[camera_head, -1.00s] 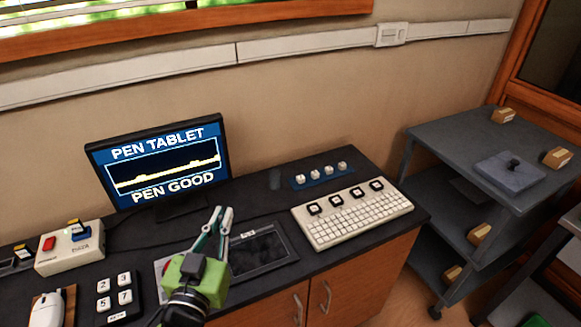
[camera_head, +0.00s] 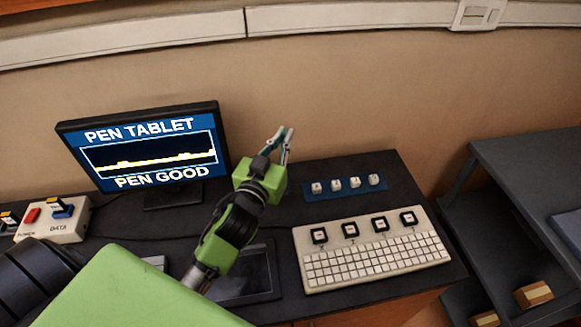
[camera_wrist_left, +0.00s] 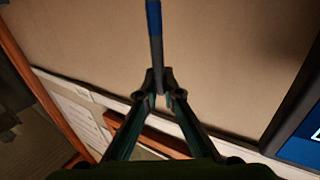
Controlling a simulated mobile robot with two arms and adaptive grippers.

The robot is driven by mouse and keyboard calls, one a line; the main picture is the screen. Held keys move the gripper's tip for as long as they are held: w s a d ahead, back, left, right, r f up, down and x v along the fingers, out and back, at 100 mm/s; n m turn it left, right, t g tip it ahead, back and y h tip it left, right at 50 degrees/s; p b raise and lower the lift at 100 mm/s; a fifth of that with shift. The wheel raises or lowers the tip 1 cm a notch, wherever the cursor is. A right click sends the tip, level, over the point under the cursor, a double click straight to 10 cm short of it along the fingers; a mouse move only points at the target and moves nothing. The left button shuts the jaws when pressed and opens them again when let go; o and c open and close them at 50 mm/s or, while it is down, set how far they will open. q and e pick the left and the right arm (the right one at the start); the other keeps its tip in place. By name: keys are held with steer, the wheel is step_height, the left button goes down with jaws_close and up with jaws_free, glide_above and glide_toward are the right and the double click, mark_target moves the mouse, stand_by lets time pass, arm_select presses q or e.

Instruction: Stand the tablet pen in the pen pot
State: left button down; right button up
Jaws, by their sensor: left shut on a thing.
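My left gripper (camera_head: 283,142) is raised over the back of the desk, right of the monitor. In the left wrist view my left gripper (camera_wrist_left: 159,95) is shut on the tablet pen (camera_wrist_left: 154,30). The pen is a thin stick, blue at the far part and dark grey near the fingertips, pointing away from the gripper. In the head view I cannot make out the pen clearly. The pen pot does not show now; the spot where a small dark cup stood is behind the gripper. The drawing tablet (camera_head: 254,272) lies partly behind my arm. My right gripper is out of view.
The monitor (camera_head: 150,160) reads "PEN GOOD". A blue strip with several white keys (camera_head: 345,187) and a cream keyboard (camera_head: 375,262) lie to the right. A DATA box (camera_head: 52,220) is at the left. A grey shelf cart (camera_head: 530,160) stands beyond the desk's right end.

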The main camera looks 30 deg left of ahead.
arm_select(q)
step_height(320, 180, down, 3)
steer(key=shift+s+r, duration=0.1)
steer(key=shift+s, duration=0.05)
steer(key=shift+f, duration=0.4)
step_height(320, 180, down, 3)
steer(key=shift+f+b, duration=0.15)
steer(key=shift+b, duration=0.35)
steer(key=shift+f, duration=0.1)
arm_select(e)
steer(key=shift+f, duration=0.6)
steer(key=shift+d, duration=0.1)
arm_select(q)
steer(key=shift+f, duration=0.2)
steer(key=c, duration=2.2)
jaws_free()
steer(key=shift+r, duration=0.1)
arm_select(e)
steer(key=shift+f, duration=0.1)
